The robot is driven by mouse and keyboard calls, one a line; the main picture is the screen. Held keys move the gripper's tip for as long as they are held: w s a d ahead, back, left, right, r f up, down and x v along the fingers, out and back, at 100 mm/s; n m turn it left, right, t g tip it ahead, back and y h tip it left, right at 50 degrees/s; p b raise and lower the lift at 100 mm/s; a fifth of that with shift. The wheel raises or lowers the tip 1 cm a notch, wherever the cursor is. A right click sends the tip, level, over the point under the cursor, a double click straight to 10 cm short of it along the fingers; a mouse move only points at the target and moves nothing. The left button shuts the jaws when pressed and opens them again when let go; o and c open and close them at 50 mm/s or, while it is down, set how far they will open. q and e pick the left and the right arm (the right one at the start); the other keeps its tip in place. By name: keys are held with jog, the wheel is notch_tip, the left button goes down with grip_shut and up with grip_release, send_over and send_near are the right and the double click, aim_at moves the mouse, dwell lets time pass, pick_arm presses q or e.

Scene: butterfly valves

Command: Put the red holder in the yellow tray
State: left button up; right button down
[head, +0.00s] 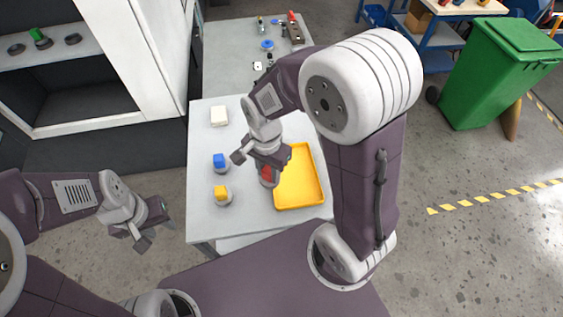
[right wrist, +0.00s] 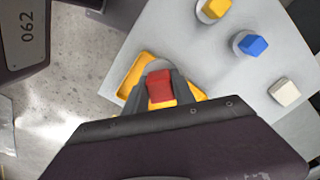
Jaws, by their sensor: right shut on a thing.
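The red holder (head: 267,173) has a red top on a grey round base. My right gripper (head: 264,161) is shut on it from above, at the left edge of the yellow tray (head: 298,180). In the right wrist view the red top (right wrist: 160,86) shows between the two fingers (right wrist: 160,98), with the yellow tray (right wrist: 131,80) behind and around it. I cannot tell whether the holder is above the tray or beside it, or how high. My left gripper (head: 141,226) is open and empty, off the left side of the table.
The grey table (head: 206,148) also bears a blue holder (head: 219,161), a yellow holder (head: 221,194) and a white block (head: 219,116), all left of the tray. A second bench (head: 228,60) with small parts stands behind. A green bin (head: 494,75) is at the right.

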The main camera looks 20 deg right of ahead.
jog(key=shift+w+a+r, duration=0.1)
jog(key=shift+w+a, duration=0.05)
jog(key=shift+m, duration=0.4)
send_over(293, 176)
notch_tip(293, 176, down, 7)
notch_tip(293, 176, down, 4)
jog(key=shift+r+p, duration=0.2)
jog(key=shift+p, duration=0.15)
jog(key=shift+w+f, duration=0.15)
jog(key=shift+f, duration=0.05)
jog(key=shift+f, duration=0.15)
jog(key=c, duration=1)
grip_release()
jog(key=shift+c, duration=0.2)
